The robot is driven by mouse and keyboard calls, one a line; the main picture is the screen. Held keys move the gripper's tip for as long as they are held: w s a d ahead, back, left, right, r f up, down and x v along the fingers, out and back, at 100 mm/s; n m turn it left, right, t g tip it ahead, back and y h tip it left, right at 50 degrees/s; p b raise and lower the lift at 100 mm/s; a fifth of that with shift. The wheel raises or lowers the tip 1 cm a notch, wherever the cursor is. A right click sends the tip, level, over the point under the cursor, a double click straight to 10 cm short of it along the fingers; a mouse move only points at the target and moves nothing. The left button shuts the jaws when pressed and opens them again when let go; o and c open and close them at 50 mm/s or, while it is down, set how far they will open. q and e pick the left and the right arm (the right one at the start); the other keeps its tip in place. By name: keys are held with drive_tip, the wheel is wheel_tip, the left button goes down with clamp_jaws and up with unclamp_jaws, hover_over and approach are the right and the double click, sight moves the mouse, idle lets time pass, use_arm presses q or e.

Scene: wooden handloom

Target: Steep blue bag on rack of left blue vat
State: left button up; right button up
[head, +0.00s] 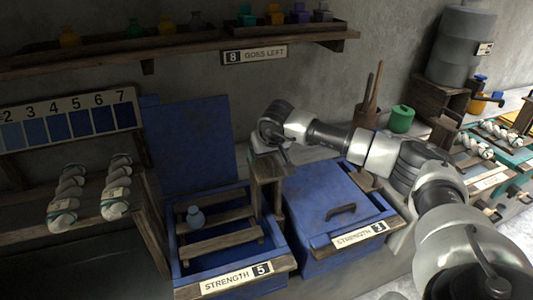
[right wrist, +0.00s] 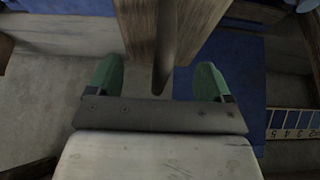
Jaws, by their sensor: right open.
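The left blue vat (head: 275,238), labelled STRENGTH 5, stands open with its blue lid raised behind it. Its wooden rack (head: 235,238) spans the inside. The small blue bag (head: 195,218) sits on the rack's left part. My right gripper (head: 275,148) is over a wooden stand at the vat's back right, up and right of the bag and apart from it. In the right wrist view its green fingertips (right wrist: 157,80) are spread wide, with nothing gripped. A dark rod (right wrist: 165,45) shows between them. The bag is not clear in that view. My left gripper is out of view.
A second blue vat (head: 335,200), labelled STRENGTH 3, is closed at the right. The wooden stand (head: 266,172) rises between the vats. A shelf (head: 150,45) with bottles runs above. A green jar (head: 400,119) stands behind my arm.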

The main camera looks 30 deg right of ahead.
drive_tip(key=o, duration=0.3)
wheel_tip(320, 180, up, 7)
drive_tip(key=p, duration=0.4)
drive_tip(key=shift+p, duration=0.4)
drive_tip(key=shift+s+f, duration=0.1)
